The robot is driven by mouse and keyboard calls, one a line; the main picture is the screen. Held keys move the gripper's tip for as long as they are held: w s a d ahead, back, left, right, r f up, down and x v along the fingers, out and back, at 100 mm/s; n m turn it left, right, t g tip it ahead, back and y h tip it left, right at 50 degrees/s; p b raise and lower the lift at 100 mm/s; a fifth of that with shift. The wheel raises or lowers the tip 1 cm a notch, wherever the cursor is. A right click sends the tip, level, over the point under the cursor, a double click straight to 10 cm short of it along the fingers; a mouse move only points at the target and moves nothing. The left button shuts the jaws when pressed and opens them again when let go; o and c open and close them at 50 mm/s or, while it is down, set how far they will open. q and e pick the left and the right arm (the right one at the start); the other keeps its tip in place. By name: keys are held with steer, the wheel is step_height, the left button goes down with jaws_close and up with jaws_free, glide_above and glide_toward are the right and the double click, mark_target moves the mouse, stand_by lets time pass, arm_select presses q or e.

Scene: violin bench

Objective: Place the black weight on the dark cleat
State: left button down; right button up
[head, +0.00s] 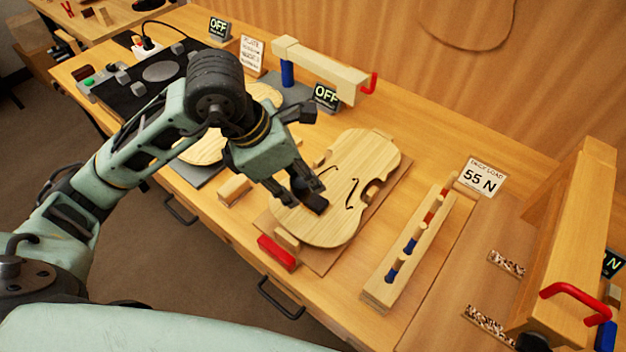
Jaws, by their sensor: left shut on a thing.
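A pale violin plate (345,165) with two dark f-holes lies on a flat board in the middle of the bench. My left gripper (309,194) points down over the plate's left part, with its fingers shut on a small black block, the black weight (314,205). The weight is at or just above the plate surface, and I cannot tell whether it touches. No dark cleat can be made out; the gripper and the weight cover that part of the plate. My right gripper is not in view.
A red-faced clamp block (277,253) stands at the plate's front edge. A wooden rack with blue and red pegs (410,245) is to the right, near a "55 N" sign (481,178). A wooden press with a red handle (572,240) stands far right. "OFF" displays (326,97) are behind.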

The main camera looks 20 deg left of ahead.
arm_select(q)
steer(key=w, duration=0.1)
steer(key=w+d+f, duration=0.1)
steer(key=w, duration=0.1)
steer(key=shift+d+f+p, duration=0.25)
steer(key=shift+f+p, duration=0.05)
steer(key=shift+f, duration=0.05)
steer(key=shift+w+d+f, duration=0.15)
steer(key=shift+w+f, duration=0.2)
steer(key=shift+f, duration=0.05)
step_height(320, 180, down, 3)
steer(key=shift+f+p, duration=0.1)
steer(key=shift+p, duration=0.5)
steer(key=shift+f, duration=0.45)
steer(key=c, duration=1.8)
jaws_free()
steer(key=o, duration=0.5)
steer(key=shift+c, duration=0.2)
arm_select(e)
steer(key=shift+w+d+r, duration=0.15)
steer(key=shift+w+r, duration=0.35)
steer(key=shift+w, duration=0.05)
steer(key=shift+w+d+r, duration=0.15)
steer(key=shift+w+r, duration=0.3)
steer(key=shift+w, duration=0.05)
